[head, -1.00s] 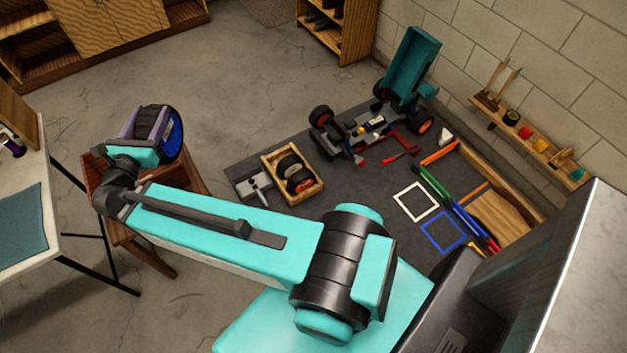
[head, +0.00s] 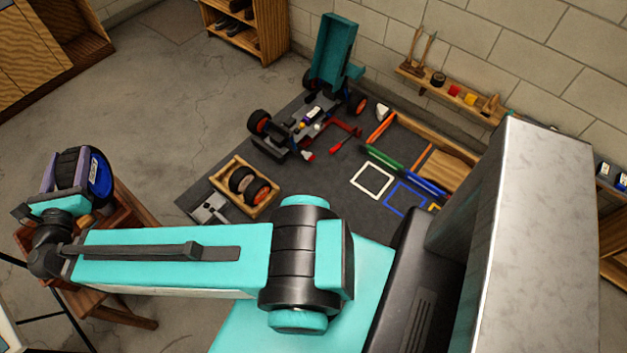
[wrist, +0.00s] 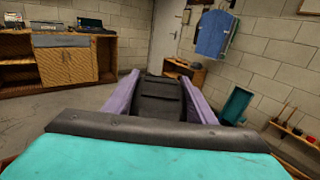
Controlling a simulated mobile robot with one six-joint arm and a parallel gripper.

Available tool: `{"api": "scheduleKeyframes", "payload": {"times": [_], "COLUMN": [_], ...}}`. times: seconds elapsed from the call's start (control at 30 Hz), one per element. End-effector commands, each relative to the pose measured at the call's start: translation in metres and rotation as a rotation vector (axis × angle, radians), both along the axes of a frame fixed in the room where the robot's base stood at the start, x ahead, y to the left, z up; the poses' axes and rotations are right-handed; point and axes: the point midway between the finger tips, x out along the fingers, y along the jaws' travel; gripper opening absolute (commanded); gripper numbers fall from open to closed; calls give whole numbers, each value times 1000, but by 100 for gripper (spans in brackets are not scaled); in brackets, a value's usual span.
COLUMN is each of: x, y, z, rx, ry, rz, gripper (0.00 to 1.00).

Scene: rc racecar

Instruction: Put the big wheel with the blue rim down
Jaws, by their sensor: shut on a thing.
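The big wheel with the blue rim (head: 100,176) is held upright at the left of the head view, its blue rim facing right. My gripper (head: 70,178) is shut on it, with purple fingers on either side of the black tyre. In the wrist view the dark tyre (wrist: 159,102) fills the space between the purple fingers of my gripper (wrist: 160,98). The wheel is up in the air, above or beside a brown wooden stool-like piece (head: 122,210). Blue and white outlined squares are on the dark mat; the blue square (head: 405,199) is partly hidden by my body.
The dark mat (head: 330,215) bears the opened car (head: 290,135) and a wooden crate (head: 236,165) with small wheels. A wooden shelf (head: 262,47) stands at the back. Bare concrete floor (head: 165,105) lies between the wheel and the mat.

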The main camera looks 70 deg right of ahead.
Motion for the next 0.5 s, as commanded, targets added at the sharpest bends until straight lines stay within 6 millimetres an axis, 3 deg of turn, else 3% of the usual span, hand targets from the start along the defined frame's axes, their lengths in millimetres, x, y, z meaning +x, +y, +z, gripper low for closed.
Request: {"api": "scheduleKeyframes", "payload": {"times": [0.27,0.5], "x": [1,6], "y": [6,-18], "z": [-3,-32], "rx": [-2,-2], "ry": [-1,1], "rz": [9,-26], "gripper": [0,0]}}
